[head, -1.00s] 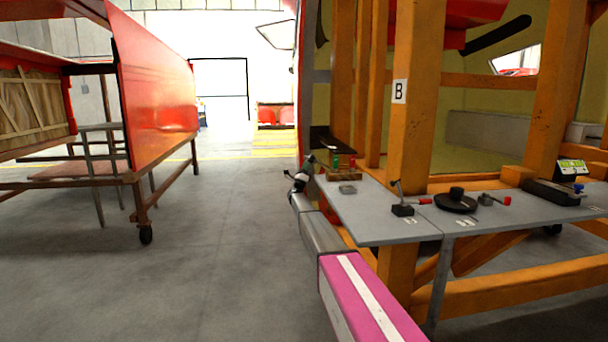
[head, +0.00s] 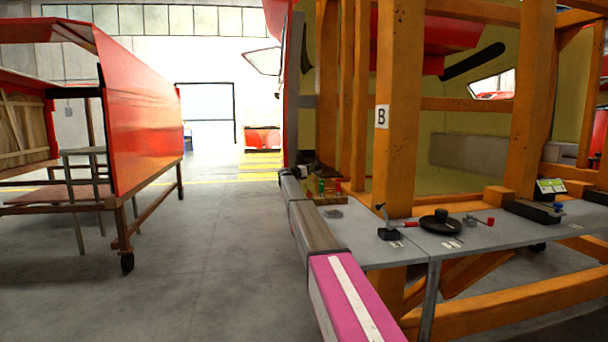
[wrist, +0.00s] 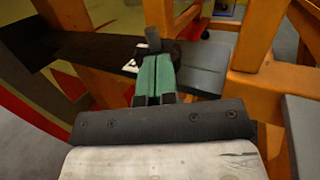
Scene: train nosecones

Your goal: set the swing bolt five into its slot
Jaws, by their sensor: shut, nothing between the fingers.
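My gripper (wrist: 156,66) shows in the wrist view with its two green fingers together and nothing between them. A short grey upright piece (wrist: 153,39) stands just past the fingertips; I cannot tell whether they touch. A small wooden block (head: 324,200) with green and red upright pieces stands at the bench's far left end. A small flat grey plate (head: 333,213) lies in front of it. I cannot tell which piece is swing bolt five, or where its slot is.
The grey bench (head: 425,255) carries a red-handled clamp (head: 390,229), a black round turntable (head: 440,223) and a dark device with a display (head: 550,187). Orange posts (head: 398,110) rise behind it. A red-panelled wheeled frame (head: 140,110) stands left, with clear floor between.

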